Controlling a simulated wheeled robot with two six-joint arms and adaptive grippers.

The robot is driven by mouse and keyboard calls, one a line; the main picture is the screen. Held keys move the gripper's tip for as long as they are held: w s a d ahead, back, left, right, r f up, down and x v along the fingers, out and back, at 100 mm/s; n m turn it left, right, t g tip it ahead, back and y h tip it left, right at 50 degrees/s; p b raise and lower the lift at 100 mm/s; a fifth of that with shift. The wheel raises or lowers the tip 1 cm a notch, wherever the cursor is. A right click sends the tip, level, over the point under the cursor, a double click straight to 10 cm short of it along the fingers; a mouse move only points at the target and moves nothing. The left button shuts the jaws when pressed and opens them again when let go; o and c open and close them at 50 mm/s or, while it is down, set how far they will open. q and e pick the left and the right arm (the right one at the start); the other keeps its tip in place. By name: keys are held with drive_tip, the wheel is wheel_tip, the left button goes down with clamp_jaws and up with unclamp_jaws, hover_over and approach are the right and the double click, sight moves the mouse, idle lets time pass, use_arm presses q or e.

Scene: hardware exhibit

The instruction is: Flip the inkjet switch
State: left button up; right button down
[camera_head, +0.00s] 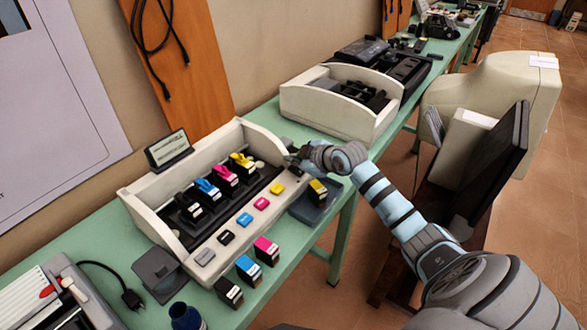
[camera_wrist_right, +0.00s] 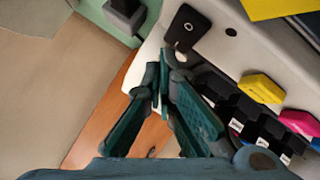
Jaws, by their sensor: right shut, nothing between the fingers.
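The inkjet exhibit is an open white printer housing (camera_head: 150,205) on the green table, with cartridges inside and a row of coloured buttons along its front. In the right wrist view, a black rocker switch (camera_wrist_right: 187,28) with a white circle mark sits on the white panel, just beyond the fingertips. My right gripper (camera_head: 297,156) is at the right end of the housing, beside the switch area. It also shows in the right wrist view (camera_wrist_right: 164,82), shut and empty. A gap seems to remain between fingertips and switch; contact cannot be told. My left gripper is out of view.
Loose cartridges (camera_head: 248,268) stand in front of the housing. A small dark stand with a yellow cartridge (camera_head: 318,190) is near the gripper. A second white housing (camera_head: 330,108) stands behind. A monitor (camera_head: 492,165) is to the right of my arm.

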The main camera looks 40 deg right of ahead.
sight(298, 172)
drive_tip(key=shift+f, duration=0.1)
idle(0.6)
drive_tip(key=shift+w+f, duration=0.1)
drive_tip(key=shift+f, duration=0.2)
drive_tip(key=shift+f+b, duration=0.3)
idle(0.4)
drive_tip(key=shift+r, duration=0.15)
drive_tip(key=shift+r+p, duration=0.6)
drive_tip(key=shift+p, duration=0.3)
drive_tip(key=r+p, duration=0.2)
drive_tip(key=s+r+p, duration=0.1)
drive_tip(key=r+p, duration=0.2)
drive_tip(key=shift+d+p, duration=0.15)
drive_tip(key=shift+p, duration=0.2)
drive_tip(key=shift+f, duration=0.1)
